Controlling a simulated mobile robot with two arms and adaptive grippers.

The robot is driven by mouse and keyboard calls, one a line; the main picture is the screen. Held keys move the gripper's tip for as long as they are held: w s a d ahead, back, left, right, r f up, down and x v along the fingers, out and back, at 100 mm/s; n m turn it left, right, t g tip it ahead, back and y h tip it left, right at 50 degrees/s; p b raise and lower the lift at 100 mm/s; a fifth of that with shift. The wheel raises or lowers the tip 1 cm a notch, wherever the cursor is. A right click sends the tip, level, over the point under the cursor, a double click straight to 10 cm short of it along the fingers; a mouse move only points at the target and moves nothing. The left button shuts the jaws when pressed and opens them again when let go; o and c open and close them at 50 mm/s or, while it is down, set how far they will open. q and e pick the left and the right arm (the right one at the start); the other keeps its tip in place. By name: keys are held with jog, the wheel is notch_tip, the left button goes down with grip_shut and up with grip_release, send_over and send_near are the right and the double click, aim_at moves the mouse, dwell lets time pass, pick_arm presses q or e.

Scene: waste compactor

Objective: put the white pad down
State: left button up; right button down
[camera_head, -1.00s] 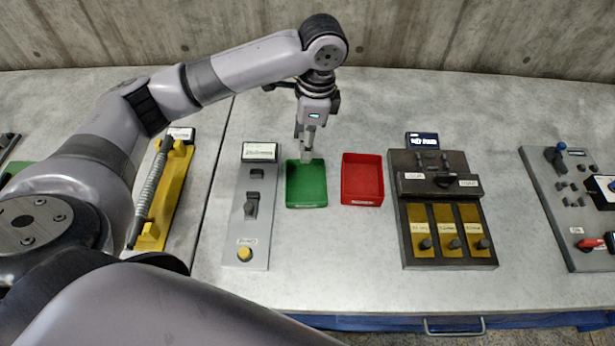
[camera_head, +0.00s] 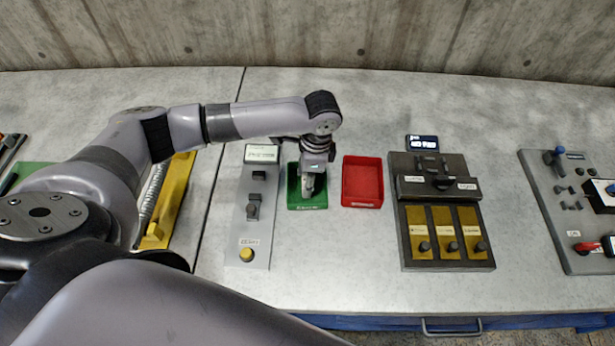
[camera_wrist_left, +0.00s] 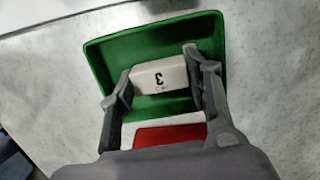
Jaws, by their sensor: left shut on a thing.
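The white pad (camera_wrist_left: 160,78) shows in the left wrist view as a white block with a dark "3" on its face. My left gripper (camera_head: 308,192) is shut on it, one finger at each side. The gripper (camera_wrist_left: 155,95) points down over the green tray (camera_head: 320,200), and the tray's floor and walls (camera_wrist_left: 105,70) surround the pad in the wrist view. I cannot tell whether the pad touches the tray floor. In the head view the gripper hides the pad. My right gripper is not in view.
A red tray (camera_head: 362,182) stands just right of the green one. A grey panel with a yellow button (camera_head: 247,254) is to the left. A dark panel with yellow strips (camera_head: 445,232) is to the right. Bare table lies in front of the trays.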

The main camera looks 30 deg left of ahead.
pick_arm(q)
jog(key=shift+f, duration=0.1)
jog(key=o, duration=1)
jog(key=shift+o, duration=1.2)
notch_tip(320, 180, up, 12)
jog(key=d+b, duration=0.1)
jog(key=b, duration=0.1)
jog(key=shift+w+d, duration=0.2)
jog(key=shift+w, duration=0.15)
